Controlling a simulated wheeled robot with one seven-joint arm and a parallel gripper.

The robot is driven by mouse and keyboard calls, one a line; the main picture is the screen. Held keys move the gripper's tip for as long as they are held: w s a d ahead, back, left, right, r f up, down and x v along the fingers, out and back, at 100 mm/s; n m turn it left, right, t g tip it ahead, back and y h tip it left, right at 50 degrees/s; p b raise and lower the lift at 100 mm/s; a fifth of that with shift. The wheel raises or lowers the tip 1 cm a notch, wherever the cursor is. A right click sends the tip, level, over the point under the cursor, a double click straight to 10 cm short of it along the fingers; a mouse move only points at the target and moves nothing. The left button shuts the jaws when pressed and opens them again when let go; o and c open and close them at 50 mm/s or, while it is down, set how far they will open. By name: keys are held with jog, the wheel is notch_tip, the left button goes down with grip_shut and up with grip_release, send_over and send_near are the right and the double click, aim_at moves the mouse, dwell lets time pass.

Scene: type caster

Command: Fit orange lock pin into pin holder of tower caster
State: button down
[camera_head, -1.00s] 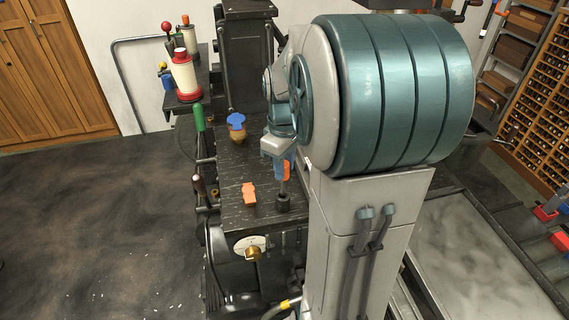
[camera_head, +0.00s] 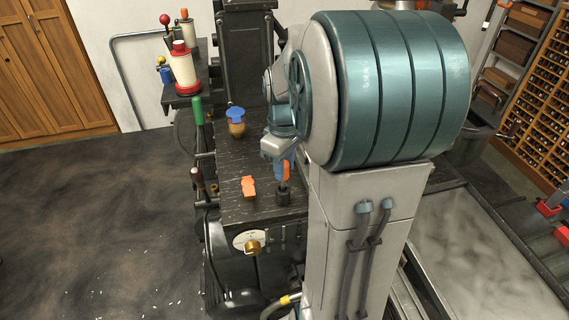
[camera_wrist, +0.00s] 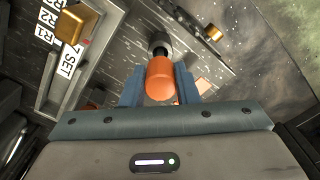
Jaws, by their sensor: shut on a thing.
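An orange lock pin (camera_head: 286,172) is held upright between the blue fingers of my gripper (camera_head: 282,168). In the wrist view the orange end of the pin (camera_wrist: 160,82) lies between both fingers (camera_wrist: 160,88), with a dark shaft beyond it. The dark, round pin holder (camera_head: 284,197) stands on the caster's black top, directly under the pin. It shows in the wrist view as a grey-black cylinder (camera_wrist: 160,43) in line with the pin. The shaft meets or overlaps the holder's mouth; how deep it sits I cannot tell.
Another orange piece (camera_head: 249,187) lies on the black top (camera_head: 232,158) left of the holder. A blue-topped brass part (camera_head: 236,122) stands farther back. A green-handled lever (camera_head: 198,112) rises at the left edge. A brass knob (camera_head: 253,248) is on the front.

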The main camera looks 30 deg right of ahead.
jog(key=shift+f+b, duration=0.65)
jog(key=shift+f, duration=0.4)
jog(key=c, duration=1)
grip_release()
jog(key=shift+c, duration=0.2)
notch_tip(320, 180, up, 14)
jog(key=shift+f, duration=0.1)
jog(key=s+a+f+m+t, duration=0.3)
jog(key=s+a+f+m, duration=0.2)
jog(key=s+a+f, duration=0.5)
jog(key=shift+s+a+f, duration=0.15)
jog(key=shift+s+a, duration=0.9)
jog(key=shift+a, duration=0.05)
